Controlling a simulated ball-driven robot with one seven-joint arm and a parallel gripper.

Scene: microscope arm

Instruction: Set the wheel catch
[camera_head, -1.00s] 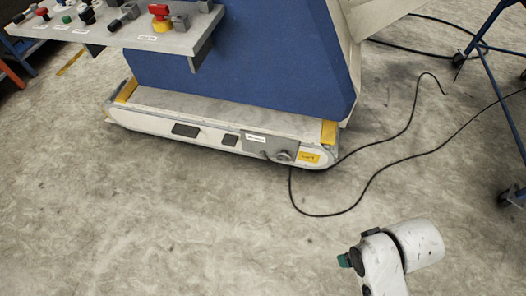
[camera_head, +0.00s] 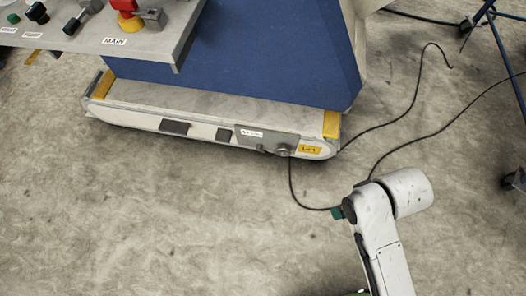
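The wheel catch appears to be the small grey lever with a round hub (camera_head: 283,150) on a grey plate (camera_head: 252,139) with a white label. The plate is on the front of the low white base (camera_head: 142,122) of a blue machine (camera_head: 235,55). The lever is too small to tell its setting. A yellow tag (camera_head: 310,149) is just right of it. My arm shows at the lower right, below and right of the catch and apart from it. My gripper is not in view.
A grey control shelf (camera_head: 150,48) with knobs juts out at the upper left. Black cables (camera_head: 402,97) lie on the floor right of the base, one running down near the catch. A blue wheeled frame (camera_head: 505,60) stands at the right edge. The floor in front is clear.

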